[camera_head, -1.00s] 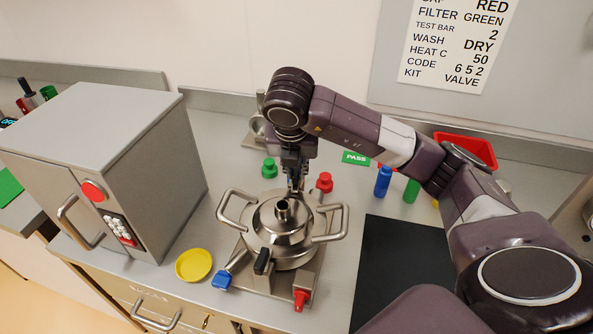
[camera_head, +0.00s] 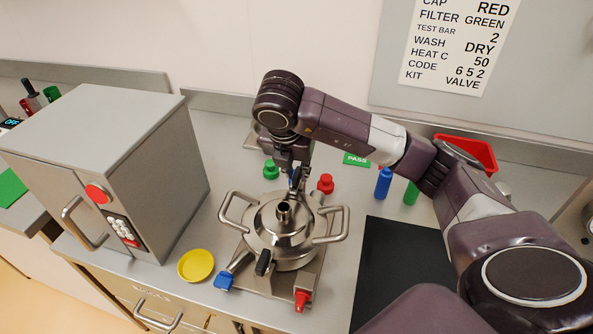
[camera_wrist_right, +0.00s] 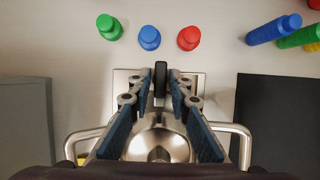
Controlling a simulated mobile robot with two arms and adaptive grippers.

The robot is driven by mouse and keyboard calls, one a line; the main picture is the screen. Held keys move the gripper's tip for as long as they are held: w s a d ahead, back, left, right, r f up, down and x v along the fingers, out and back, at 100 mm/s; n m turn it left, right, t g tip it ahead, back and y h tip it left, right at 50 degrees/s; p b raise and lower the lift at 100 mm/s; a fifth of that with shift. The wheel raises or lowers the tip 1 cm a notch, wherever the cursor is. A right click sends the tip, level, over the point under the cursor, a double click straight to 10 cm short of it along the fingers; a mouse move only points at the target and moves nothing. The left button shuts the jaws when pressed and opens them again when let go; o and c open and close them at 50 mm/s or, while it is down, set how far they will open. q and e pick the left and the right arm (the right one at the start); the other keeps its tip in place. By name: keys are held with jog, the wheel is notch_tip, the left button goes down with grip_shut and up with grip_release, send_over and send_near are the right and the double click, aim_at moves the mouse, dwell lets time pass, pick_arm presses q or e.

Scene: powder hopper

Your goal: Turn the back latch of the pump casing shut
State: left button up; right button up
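The steel pump casing (camera_head: 285,248) with two side handles stands on the counter; its round lid also shows in the wrist view (camera_wrist_right: 158,145). The back latch (camera_wrist_right: 160,77) is a black lever pointing straight away from the casing in the wrist view. In the head view my right gripper hides it. My right gripper (camera_wrist_right: 159,76) is open, one finger on each side of the latch, with narrow gaps; I cannot tell if either touches. In the head view the right gripper (camera_head: 296,187) points down at the casing's back edge. A black front latch (camera_head: 262,263) shows there. My left gripper is not in view.
Green (camera_wrist_right: 110,27), blue (camera_wrist_right: 149,38) and red (camera_wrist_right: 188,38) caps stand behind the casing. A grey cabinet (camera_head: 95,130) is at left, a yellow dish (camera_head: 195,265) front left, a black mat (camera_head: 405,265) at right. Blue and red clamp handles stick out in front.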

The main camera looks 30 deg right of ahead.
jog(key=shift+o, duration=1)
jog(key=v, duration=1.2)
